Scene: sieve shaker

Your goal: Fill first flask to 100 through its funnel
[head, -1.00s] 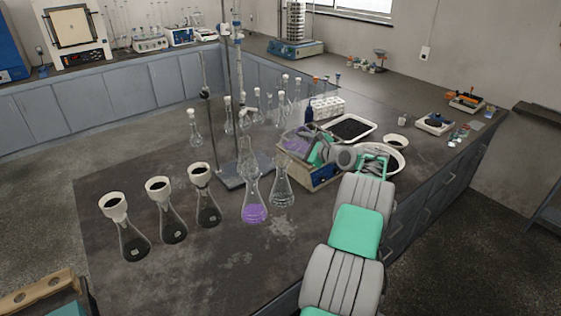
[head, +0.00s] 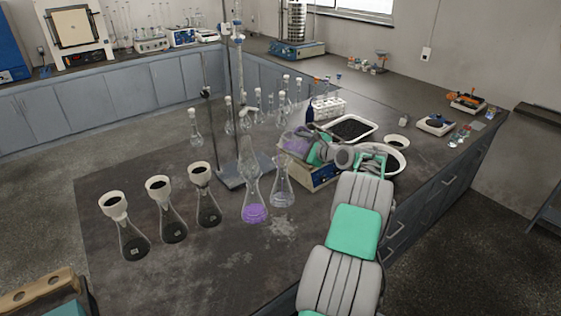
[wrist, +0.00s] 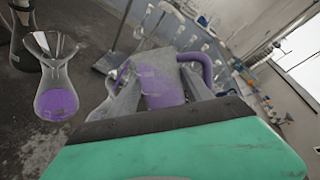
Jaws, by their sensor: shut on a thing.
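A conical flask (head: 254,212) with purple liquid in its lower part and a clear funnel in its neck stands on the bench; it also shows at the left of the wrist view (wrist: 56,98). Right of it stands a conical flask (head: 283,196) with clear contents. My gripper (head: 312,150) is shut on a jug (head: 296,146) of purple liquid, right of and behind these flasks. In the wrist view the jug (wrist: 160,88) sits between the grey fingers, its handle to the right, and looks tilted. Its spout and lower part are partly hidden.
Several flasks with dark contents and white funnels, one of them a flask (head: 208,214), stand at the left. A burette stand (head: 232,180) rises behind the purple flask. A boxy device (head: 318,180) and a white tray (head: 372,128) lie near my gripper.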

